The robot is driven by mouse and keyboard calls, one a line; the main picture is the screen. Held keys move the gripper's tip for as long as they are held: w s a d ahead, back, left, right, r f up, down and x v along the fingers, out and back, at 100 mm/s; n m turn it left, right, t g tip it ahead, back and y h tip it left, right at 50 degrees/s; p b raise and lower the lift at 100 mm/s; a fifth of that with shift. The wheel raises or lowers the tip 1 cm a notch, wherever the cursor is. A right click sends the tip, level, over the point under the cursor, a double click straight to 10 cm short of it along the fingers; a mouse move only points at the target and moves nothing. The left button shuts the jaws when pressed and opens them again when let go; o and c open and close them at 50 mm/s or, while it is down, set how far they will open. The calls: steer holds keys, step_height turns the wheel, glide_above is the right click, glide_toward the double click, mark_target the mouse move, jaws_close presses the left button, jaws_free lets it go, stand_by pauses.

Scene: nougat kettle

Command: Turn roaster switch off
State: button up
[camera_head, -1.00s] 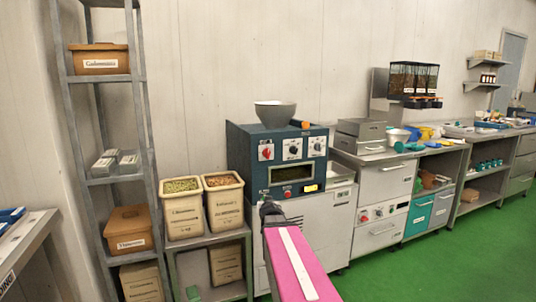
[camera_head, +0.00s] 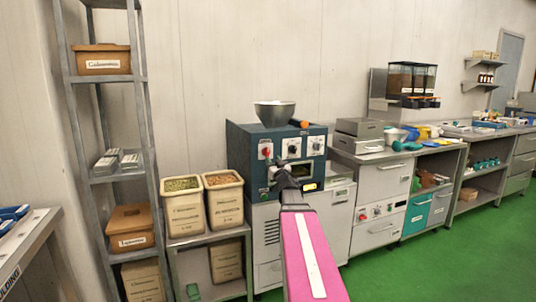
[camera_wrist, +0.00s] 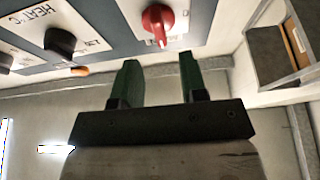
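The roaster (camera_head: 240,160) is a dark blue box on a white counter unit, with a grey bowl (camera_head: 274,114) on top. Its red switch (camera_head: 266,152) is at the left of the front panel, beside two dark knobs (camera_head: 292,149). In the wrist view the red switch (camera_wrist: 158,20) sits on a white plate, beyond the fingertips and roughly between them in the picture. My gripper (camera_wrist: 160,75) is open and empty, its two green fingers apart and not around the switch. In the head view my gripper (camera_head: 281,172) is in front of the lower panel, hiding part of it.
Left of the roaster, two labelled bins (camera_head: 183,210) stand on a low metal stand beside a tall shelf rack (camera_head: 70,150). Metal counters (camera_head: 380,190) run to the right, holding dispensers (camera_head: 411,80) and small items. The green floor (camera_head: 400,275) in front is clear.

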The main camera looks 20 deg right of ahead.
mark_target(268, 152)
steer(key=x, duration=0.6)
steer(key=shift+w+r, duration=0.15)
steer(key=shift+w, duration=0.2)
jaws_close()
